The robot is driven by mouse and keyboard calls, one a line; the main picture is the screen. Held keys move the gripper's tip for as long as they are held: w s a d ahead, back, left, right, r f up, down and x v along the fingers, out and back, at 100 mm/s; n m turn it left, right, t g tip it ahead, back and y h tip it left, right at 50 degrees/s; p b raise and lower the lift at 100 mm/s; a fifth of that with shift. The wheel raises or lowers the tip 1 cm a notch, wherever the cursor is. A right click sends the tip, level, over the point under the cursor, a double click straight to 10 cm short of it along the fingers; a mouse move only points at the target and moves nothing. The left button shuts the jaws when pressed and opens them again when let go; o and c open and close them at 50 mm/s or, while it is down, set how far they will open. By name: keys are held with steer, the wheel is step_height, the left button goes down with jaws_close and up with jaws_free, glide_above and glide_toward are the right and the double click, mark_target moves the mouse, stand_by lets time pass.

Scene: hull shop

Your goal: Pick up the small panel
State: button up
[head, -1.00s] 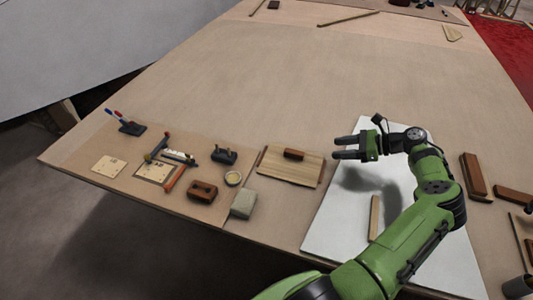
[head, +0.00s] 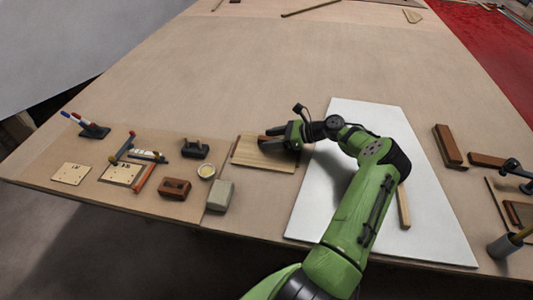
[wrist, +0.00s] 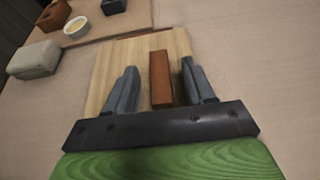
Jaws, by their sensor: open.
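The small panel (head: 258,156) is a light wooden board lying flat on the table, left of the white sheet. It also shows in the wrist view (wrist: 106,72). A reddish-brown block handle (wrist: 161,80) stands on its top. My gripper (head: 274,135) is over the panel, and its jaws are open. In the wrist view my gripper (wrist: 160,68) has one finger on each side of the handle, with a gap on both sides. In the head view my gripper hides part of the handle and the panel's right end.
Left of the panel are a grey block (head: 219,196), a small round cup (head: 206,171), a brown block (head: 174,188) and a dark block (head: 195,149). A wooden strip (head: 404,207) lies on the white sheet (head: 315,215).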

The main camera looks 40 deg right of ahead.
steer(key=shift+r, duration=0.1)
steer(key=shift+c, duration=0.3)
jaws_close()
step_height(320, 180, up, 10)
steer(key=p, duration=0.4)
